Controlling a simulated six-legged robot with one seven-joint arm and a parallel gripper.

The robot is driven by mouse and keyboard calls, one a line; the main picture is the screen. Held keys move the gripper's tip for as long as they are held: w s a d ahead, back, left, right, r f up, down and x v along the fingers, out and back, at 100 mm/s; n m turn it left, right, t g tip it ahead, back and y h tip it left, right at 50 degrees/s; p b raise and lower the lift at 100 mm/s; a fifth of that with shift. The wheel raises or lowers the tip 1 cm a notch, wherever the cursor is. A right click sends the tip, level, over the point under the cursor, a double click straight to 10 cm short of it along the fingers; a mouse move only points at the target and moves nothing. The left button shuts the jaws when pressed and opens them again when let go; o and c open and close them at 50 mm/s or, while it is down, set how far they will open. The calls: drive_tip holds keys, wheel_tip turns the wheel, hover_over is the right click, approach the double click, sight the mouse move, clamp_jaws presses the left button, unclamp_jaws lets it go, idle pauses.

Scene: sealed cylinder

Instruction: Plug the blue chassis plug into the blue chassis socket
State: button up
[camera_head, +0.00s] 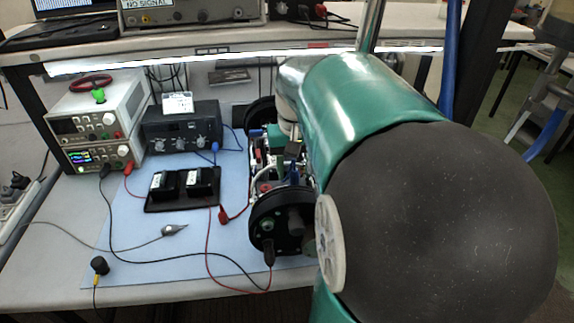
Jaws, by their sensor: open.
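A small blue connector (215,147) shows at the front of the black box with knobs. A blue wire (235,140) curves to its right. More small blue parts show on the open chassis (268,170), which has black round end plates and lies on the blue mat (150,232). I cannot tell which blue part is the plug and which is the socket. My green arm with its large dark joint covers the right side of the chassis. My gripper cannot be made out; the arm's far end is behind its own links and the chassis.
Two stacked power supplies (105,118) stand at the left beside the black box (183,128). A black tray (183,190) with two dark modules lies on the mat. Red and black leads cross the mat. A shelf (200,40) overhangs the back. The front left mat is mostly clear.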

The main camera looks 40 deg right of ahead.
wheel_tip(320, 180, up, 13)
idle(0.3)
idle(0.5)
drive_tip(key=s+a+f+n+t, duration=0.1)
drive_tip(key=a+f+n+t, duration=0.1)
drive_tip(key=a+f, duration=0.2)
drive_tip(key=s+a+f+n+t, duration=0.1)
drive_tip(key=a+f, duration=0.3)
drive_tip(key=a, duration=0.7)
drive_tip(key=s+a+f+n+t, duration=0.2)
drive_tip(key=a+f+n, duration=0.1)
drive_tip(key=a, duration=0.5)
drive_tip(key=shift+s+f+n+t, duration=0.3)
drive_tip(key=shift+f+n, duration=0.1)
drive_tip(key=shift+f, duration=0.05)
drive_tip(key=shift+d, duration=0.15)
